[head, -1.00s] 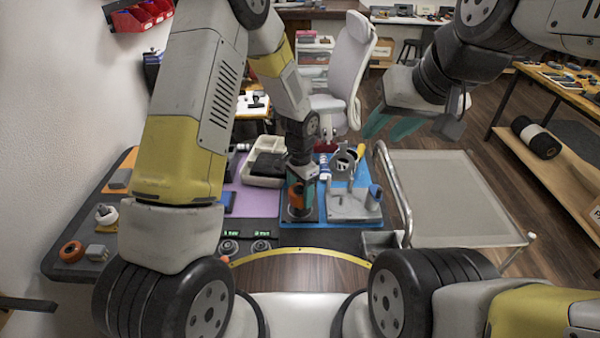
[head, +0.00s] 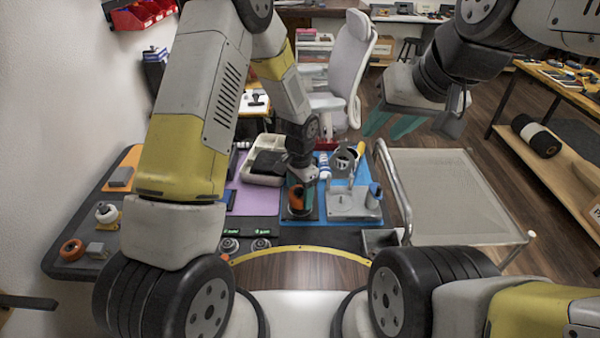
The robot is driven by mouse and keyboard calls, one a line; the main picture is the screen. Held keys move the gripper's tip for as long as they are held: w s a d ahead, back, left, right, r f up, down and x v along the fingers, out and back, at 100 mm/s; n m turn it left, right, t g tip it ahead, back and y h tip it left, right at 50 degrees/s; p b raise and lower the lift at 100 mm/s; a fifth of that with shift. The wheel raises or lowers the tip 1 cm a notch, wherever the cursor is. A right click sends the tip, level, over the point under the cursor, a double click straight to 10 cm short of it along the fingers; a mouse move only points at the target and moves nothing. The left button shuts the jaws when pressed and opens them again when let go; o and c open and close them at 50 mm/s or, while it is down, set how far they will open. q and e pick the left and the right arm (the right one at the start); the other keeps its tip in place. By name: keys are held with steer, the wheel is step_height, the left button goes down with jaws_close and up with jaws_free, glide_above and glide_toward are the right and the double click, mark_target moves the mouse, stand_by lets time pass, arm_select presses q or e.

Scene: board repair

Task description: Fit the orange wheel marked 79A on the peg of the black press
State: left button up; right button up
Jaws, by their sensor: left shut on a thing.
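An orange wheel (head: 296,196) is in the jaws of my left gripper (head: 299,188), at the middle of the bench. It is over the black press (head: 304,217), a dark base at the front left of the blue mat. My gripper hides the peg, and I cannot tell whether the wheel is around it. The marking 79A is too small to read. Another orange wheel (head: 71,250) lies at the bench's left end.
A grey fixture (head: 350,207) stands just right of the black press. A pale tray (head: 262,180) with a dark thing lies behind left on the purple mat. A white-and-dark wheel (head: 106,213) sits at left. A grey cart (head: 450,195) stands at right.

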arm_select(q)
steer(key=shift+f, duration=1.15)
stand_by(1.4)
steer(key=o, duration=1.6)
steer(key=shift+c, duration=0.3)
steer(key=shift+o, duration=1.4)
steer(key=shift+w, duration=0.1)
steer(key=shift+w+r, duration=0.1)
steer(key=shift+r, duration=0.05)
steer(key=shift+c, duration=0.2)
steer(key=shift+o, duration=0.2)
steer(key=shift+w+r, duration=0.1)
steer(key=shift+r, duration=3.4)
